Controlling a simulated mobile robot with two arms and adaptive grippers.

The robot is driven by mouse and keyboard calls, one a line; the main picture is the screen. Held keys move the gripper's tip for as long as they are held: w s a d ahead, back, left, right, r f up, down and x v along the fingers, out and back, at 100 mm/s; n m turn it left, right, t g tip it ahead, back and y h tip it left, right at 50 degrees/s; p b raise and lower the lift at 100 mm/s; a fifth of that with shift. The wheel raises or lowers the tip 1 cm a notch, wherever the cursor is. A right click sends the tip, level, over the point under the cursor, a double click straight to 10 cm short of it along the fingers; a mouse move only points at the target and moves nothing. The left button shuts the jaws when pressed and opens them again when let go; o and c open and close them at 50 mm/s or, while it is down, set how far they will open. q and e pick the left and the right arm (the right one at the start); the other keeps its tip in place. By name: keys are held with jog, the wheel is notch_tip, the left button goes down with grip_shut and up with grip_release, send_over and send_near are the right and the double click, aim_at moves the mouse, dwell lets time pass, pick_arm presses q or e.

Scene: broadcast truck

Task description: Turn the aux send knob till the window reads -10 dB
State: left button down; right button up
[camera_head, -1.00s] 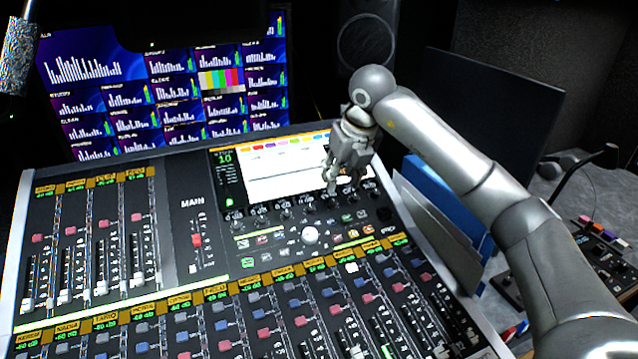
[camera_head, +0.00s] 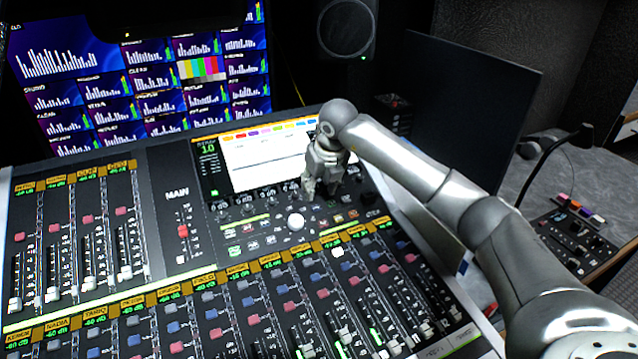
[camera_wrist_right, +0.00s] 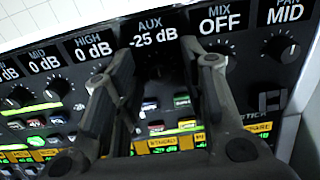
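The aux send knob (camera_wrist_right: 155,70) is a dark round knob, partly in shadow, under the window labelled AUX (camera_wrist_right: 152,32), which reads -25 dB. My right gripper (camera_wrist_right: 156,58) is open, with one finger to the left of the knob and one to the right. Gaps seem to show between the fingers and the knob; contact cannot be made out. In the head view my right gripper (camera_head: 318,188) points down at the knob row below the desk's screen (camera_head: 262,160), and it hides the aux knob there. My left gripper is not in view.
Neighbouring knobs stand close by: the high knob (camera_wrist_right: 98,80) to the left, the mix knob (camera_wrist_right: 212,60) and pan knob (camera_wrist_right: 285,48) to the right. Small buttons, a white trackball (camera_head: 296,222) and fader rows lie below. A dark monitor (camera_head: 470,110) stands behind my right arm.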

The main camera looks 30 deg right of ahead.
jog(key=shift+c, duration=0.4)
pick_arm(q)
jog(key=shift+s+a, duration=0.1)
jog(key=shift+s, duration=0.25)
pick_arm(e)
grip_shut()
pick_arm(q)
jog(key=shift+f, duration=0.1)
pick_arm(e)
jog(key=shift+m, duration=0.3)
jog(key=m+b, duration=0.1)
jog(key=m, duration=0.4)
pick_arm(q)
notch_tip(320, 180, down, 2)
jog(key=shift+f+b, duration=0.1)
jog(key=shift+b, duration=0.5)
pick_arm(e)
jog(key=m, duration=0.6)
jog(key=shift+d, duration=0.1)
jog(key=shift+o, duration=0.4)
grip_release()
